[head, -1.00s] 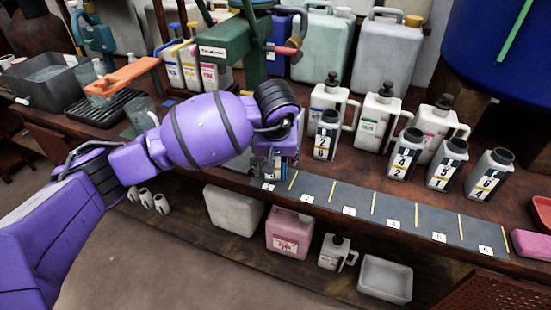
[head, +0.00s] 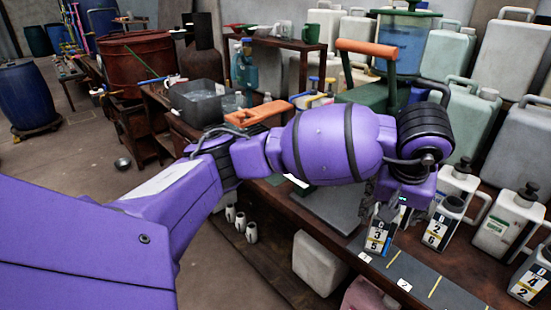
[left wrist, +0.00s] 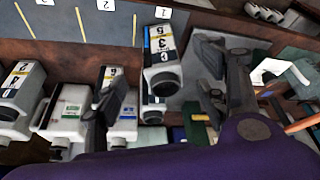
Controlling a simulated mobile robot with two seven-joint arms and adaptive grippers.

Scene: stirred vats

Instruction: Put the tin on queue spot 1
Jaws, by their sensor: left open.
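A small white tin (head: 378,238) with a dark cap and a "3 5" label stands upright at the left end of the dark queue strip (head: 418,272). It is behind the "1" card (head: 365,257), on spot 1. My left gripper (head: 388,205) is above and behind it, partly hidden by my wrist. In the left wrist view the tin (left wrist: 161,62) shows between the two spread fingers of my left gripper (left wrist: 163,85), with gaps visible beside it. The "1" card (left wrist: 168,13) lies beside its base. My right gripper is not in view.
A similar "2 6" tin (head: 438,228) stands close to the right of my gripper. A "4 2" tin (head: 530,278) and white jugs (head: 508,222) stand farther right. A green stand with a blue vat (head: 402,40) rises behind my wrist. Spot 2 (head: 412,268) is empty.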

